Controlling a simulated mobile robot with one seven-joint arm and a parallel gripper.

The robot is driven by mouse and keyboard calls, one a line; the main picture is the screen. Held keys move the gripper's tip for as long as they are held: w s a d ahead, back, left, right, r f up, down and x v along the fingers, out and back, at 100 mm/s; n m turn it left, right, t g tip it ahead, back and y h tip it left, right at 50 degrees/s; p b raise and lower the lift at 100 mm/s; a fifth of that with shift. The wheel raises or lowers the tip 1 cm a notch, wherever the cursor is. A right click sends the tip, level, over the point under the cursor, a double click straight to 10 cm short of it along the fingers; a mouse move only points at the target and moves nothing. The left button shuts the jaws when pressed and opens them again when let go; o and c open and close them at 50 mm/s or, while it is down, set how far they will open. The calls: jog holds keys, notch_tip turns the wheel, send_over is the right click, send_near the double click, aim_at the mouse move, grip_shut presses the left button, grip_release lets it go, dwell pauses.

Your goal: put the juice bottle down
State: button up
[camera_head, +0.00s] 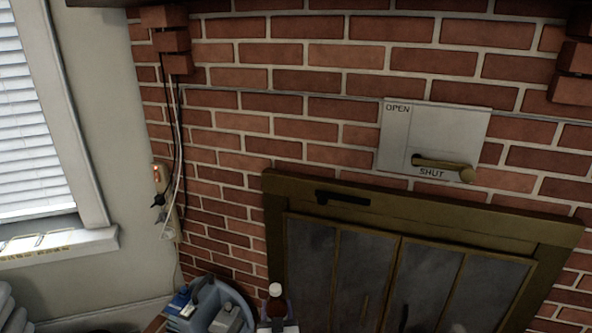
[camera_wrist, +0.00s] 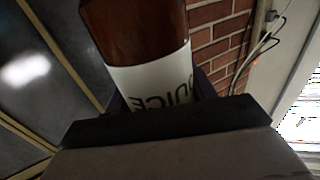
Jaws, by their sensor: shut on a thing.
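The juice bottle (camera_head: 276,308) is dark brown with a white cap and a pale label, and stands near upright at the bottom of the head view. The wrist view shows the bottle (camera_wrist: 140,35) close up, with part of its label text "JUICE" visible. My gripper (camera_wrist: 155,105) is shut on the bottle around the label. In the head view little of my gripper can be made out. The bottle's base is hidden, so I cannot tell whether it touches any surface.
A blue-grey caddy (camera_head: 207,303) with boxes in it stands just left of the bottle. The fireplace doors (camera_head: 345,270) with a brass frame are behind it.

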jog(key=shift+s+d+f, duration=0.15)
jog(key=shift+s+d, duration=0.05)
jog(key=shift+s, duration=0.05)
jog(key=shift+s+f, duration=0.25)
jog(key=shift+f, duration=0.05)
jog(key=s+d+f+h, duration=0.1)
jog(key=s+d+f, duration=0.1)
jog(key=s, duration=0.3)
jog(key=s+d+f+m, duration=0.1)
jog(key=s+d+f, duration=0.2)
jog(key=s+f, duration=0.2)
jog(key=shift+s+h+b, duration=0.4)
jog(key=shift+s, duration=0.05)
